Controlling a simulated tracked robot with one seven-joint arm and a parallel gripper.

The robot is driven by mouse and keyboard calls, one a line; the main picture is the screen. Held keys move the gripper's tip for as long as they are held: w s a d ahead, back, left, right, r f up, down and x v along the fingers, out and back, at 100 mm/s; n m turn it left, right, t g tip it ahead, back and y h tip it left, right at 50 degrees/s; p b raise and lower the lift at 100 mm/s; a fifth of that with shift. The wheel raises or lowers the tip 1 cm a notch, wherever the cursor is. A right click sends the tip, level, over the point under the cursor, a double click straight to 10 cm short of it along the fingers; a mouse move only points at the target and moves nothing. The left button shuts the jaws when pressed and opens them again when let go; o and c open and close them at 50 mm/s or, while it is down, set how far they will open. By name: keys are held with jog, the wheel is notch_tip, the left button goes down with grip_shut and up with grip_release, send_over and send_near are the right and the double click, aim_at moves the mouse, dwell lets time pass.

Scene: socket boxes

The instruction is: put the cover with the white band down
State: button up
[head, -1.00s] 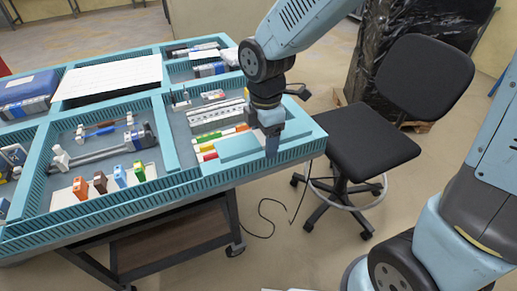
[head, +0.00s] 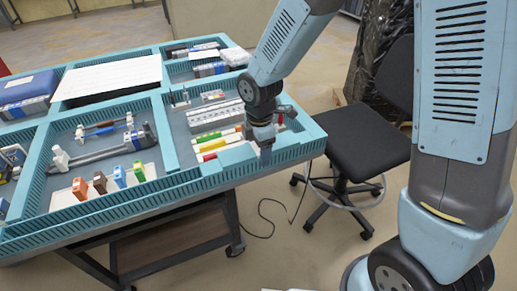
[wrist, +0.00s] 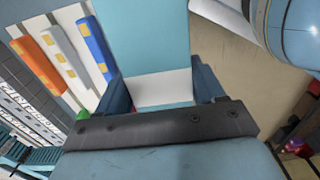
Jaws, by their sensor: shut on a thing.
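The cover with the white band (wrist: 162,88) is a flat teal piece in the wrist view, with a broad white stripe across it near my gripper (wrist: 164,94). The two fingers stand on either side of the stripe and are shut on the cover. In the head view my gripper (head: 265,154) is at the near right corner of the teal tray (head: 195,188). The cover (head: 236,155) shows there as a teal slab left of the fingers, over the compartment with coloured bars. Whether it touches the tray floor cannot be told.
Orange (wrist: 38,62), white (wrist: 68,58) and blue bars (wrist: 91,48) lie beside the cover. The tray's walls divide it into compartments; several small coloured blocks (head: 119,177) stand in the one to the left. A black chair (head: 355,145) is right of the table.

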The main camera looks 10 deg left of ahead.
jog(key=shift+f, duration=0.35)
jog(key=o, duration=1.6)
jog(key=shift+r, duration=0.15)
notch_tip(320, 180, up, 12)
jog(key=d+r+m+t, duration=0.1)
jog(key=d+r+m, duration=0.55)
jog(key=d, duration=0.25)
jog(key=s+d+r+m+t, duration=0.1)
jog(key=s+d+r+m, duration=0.2)
jog(key=d+m, duration=0.3)
jog(key=s+d+r+m+t, duration=0.2)
jog(key=s+d+r+m, duration=0.1)
jog(key=d+m, duration=0.3)
jog(key=s+d+r+m+t, duration=0.1)
jog(key=s+d+r+m, duration=0.3)
jog(key=d, duration=0.5)
jog(key=shift+s+d+m+t, duration=0.1)
jog(key=shift+s+m+t, duration=0.25)
jog(key=shift+m, duration=0.6)
